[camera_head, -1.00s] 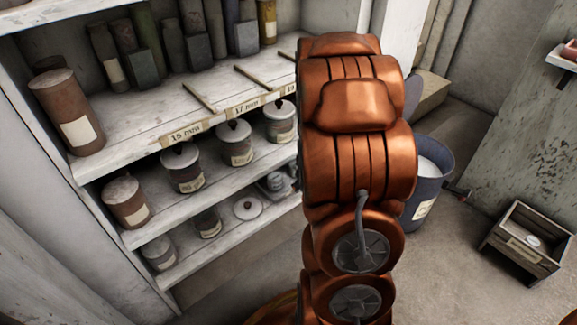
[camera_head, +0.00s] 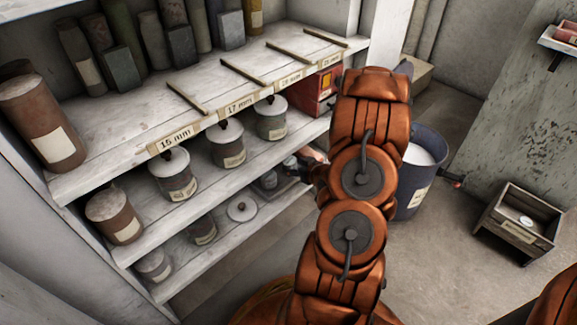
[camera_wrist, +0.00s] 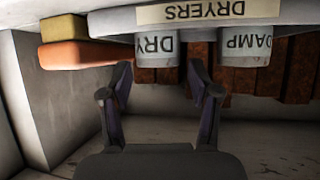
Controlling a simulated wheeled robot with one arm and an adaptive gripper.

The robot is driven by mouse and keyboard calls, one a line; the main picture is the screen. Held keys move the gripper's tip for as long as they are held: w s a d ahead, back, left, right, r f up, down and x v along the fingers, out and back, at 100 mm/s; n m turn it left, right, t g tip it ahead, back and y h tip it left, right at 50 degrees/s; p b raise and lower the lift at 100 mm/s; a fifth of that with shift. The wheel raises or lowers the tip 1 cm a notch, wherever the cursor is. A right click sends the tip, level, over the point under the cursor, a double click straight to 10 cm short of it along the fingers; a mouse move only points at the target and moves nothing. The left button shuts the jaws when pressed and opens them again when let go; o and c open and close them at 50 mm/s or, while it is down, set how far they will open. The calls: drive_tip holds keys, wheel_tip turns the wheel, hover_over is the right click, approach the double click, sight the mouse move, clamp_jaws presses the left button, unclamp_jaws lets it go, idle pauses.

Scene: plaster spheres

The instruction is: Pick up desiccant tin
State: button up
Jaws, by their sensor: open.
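In the wrist view my gripper (camera_wrist: 160,82) is open and empty, its two fingers apart. The picture there looks upside down. A pale tin marked DRY (camera_wrist: 157,47) shows beyond the gap between the fingertips, and a similar one marked DAMP (camera_wrist: 244,48) is to its right. Both are at a shelf edge labelled DRYERS (camera_wrist: 208,12). I cannot read the word desiccant on any tin. In the head view the arm mostly hides the gripper and whatever is in front of it.
Lidded tins (camera_head: 174,176) line the middle shelf (camera_head: 140,240). A red box (camera_head: 325,85) stands at its right end. A blue bucket (camera_head: 424,160) and a wooden crate (camera_head: 519,225) stand on the floor. Yellow (camera_wrist: 63,28) and orange (camera_wrist: 85,54) blocks are left in the wrist view.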

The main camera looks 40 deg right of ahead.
sight(293, 165)
drive_tip(key=b+x, duration=0.1)
drive_tip(key=x, duration=0.1)
drive_tip(key=b+x, duration=0.1)
drive_tip(key=x, duration=0.2)
drive_tip(key=shift+f+b, duration=0.4)
drive_tip(key=shift+f, duration=0.1)
drive_tip(key=shift+w+d, duration=0.1)
drive_tip(key=shift+d, duration=0.05)
drive_tip(key=shift+r, duration=0.1)
drive_tip(key=c, duration=0.9)
drive_tip(key=shift+r, duration=0.1)
